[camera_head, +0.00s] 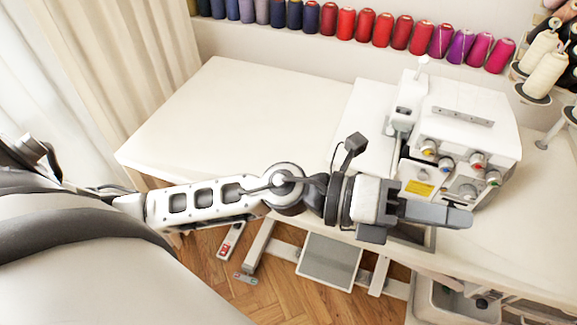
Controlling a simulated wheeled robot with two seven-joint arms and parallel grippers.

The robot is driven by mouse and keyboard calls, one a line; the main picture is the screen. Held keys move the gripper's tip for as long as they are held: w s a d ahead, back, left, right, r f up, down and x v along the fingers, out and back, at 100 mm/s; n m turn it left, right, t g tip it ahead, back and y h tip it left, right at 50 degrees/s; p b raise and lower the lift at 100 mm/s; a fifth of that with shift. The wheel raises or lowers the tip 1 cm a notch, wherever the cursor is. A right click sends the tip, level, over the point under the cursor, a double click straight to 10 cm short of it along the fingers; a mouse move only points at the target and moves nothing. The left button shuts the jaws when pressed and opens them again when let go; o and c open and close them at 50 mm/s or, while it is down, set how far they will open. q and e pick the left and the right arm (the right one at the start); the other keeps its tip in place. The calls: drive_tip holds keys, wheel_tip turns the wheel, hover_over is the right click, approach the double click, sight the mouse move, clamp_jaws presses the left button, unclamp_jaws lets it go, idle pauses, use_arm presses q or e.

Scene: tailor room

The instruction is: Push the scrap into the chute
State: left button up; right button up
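My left arm comes in from the left, and its gripper (455,215) is over the front edge of the table, in front of the white sewing machine (465,125). The gripper is seen from the side, so its finger gap cannot be made out. A dark grey frame (428,240) shows just below it at the table edge; it may be the chute, but the gripper hides most of it. I cannot make out any scrap; the gripper may cover it. My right gripper is out of view.
The white table (240,110) is bare on its left part. Thread spools (365,25) line the shelf behind, and cream cones (545,75) stand at the right. Below are a grey pedal (329,262) and an open bin (455,300) with small dark things inside.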

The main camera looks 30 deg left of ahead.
use_arm(q)
drive_tip(key=s+a+f+m+g+y, duration=0.2)
drive_tip(key=a+f+m+g+y, duration=0.3)
drive_tip(key=f+m+y, duration=0.45)
drive_tip(key=w+a+f+m+t+y+p, duration=0.1)
drive_tip(key=w+a+f+y, duration=0.15)
drive_tip(key=a, duration=0.45)
drive_tip(key=w+a+f+m+y, duration=0.1)
drive_tip(key=w+a+y, duration=0.1)
drive_tip(key=a+y, duration=0.3)
drive_tip(key=w+a+f+m+t+y+p, duration=0.1)
drive_tip(key=w+a+f+y, duration=0.1)
drive_tip(key=a, duration=0.6)
drive_tip(key=shift+s+b+x, duration=0.15)
drive_tip(key=shift+s+x, duration=0.05)
drive_tip(key=shift+x, duration=1)
drive_tip(key=shift+s+b+x, duration=0.15)
drive_tip(key=shift+s+x, duration=0.1)
drive_tip(key=shift+x, duration=0.95)
drive_tip(key=shift+s+b+x, duration=0.15)
drive_tip(key=shift+s+x, duration=0.05)
drive_tip(key=shift+x, duration=1.05)
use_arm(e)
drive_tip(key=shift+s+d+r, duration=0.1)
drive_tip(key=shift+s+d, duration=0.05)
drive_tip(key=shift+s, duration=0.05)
use_arm(q)
drive_tip(key=shift+d+f, duration=0.1)
drive_tip(key=shift+d, duration=0.15)
